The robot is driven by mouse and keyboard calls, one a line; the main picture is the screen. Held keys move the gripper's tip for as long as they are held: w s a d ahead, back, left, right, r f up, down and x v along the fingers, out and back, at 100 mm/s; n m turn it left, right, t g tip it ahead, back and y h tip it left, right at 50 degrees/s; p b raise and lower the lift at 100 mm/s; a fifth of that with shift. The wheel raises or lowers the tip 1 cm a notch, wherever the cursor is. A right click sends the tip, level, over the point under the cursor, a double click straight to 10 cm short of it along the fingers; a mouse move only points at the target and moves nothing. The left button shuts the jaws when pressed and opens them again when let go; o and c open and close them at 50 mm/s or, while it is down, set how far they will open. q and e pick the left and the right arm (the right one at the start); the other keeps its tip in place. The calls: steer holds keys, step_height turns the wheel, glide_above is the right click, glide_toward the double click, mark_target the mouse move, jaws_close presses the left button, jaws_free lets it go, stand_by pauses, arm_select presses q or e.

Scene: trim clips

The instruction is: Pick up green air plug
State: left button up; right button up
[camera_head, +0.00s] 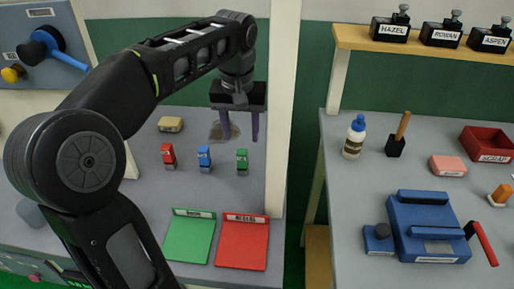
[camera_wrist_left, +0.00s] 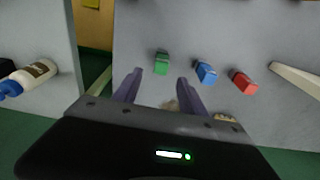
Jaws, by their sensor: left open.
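The green air plug (camera_head: 242,160) stands upright on the grey bench, at the right end of a row with a blue plug (camera_head: 204,158) and a red plug (camera_head: 168,156). My left gripper (camera_head: 240,136) is open and empty, pointing down behind the row in the head view, nearest the green plug. In the left wrist view, the green plug (camera_wrist_left: 161,64) lies beyond the fingertips, roughly between their lines. The blue plug (camera_wrist_left: 206,72) and red plug (camera_wrist_left: 244,82) are to its right. My right gripper is not in view.
A green tray (camera_head: 190,240) and a red tray (camera_head: 242,245) lie in front of the plugs. A tan block (camera_head: 171,124) sits behind them. A pale post (camera_head: 284,110) stands right of the gripper. The right bench holds a glue bottle (camera_head: 355,137) and a blue device (camera_head: 428,225).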

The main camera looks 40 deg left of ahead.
mark_target(242, 151)
arm_select(q)
steer(key=shift+s+r, duration=0.1)
steer(key=shift+s, duration=0.1)
steer(key=shift+w+a+f, duration=0.1)
steer(key=shift+w+f, duration=0.05)
steer(key=shift+f, duration=0.55)
steer(key=shift+w+f, duration=0.1)
steer(key=shift+f, duration=0.55)
steer(key=f, duration=0.5)
steer(key=shift+w+a+f, duration=0.1)
steer(key=shift+w+a, duration=0.1)
steer(key=shift+w, duration=0.05)
steer(key=shift+c, duration=0.3)
jaws_close()
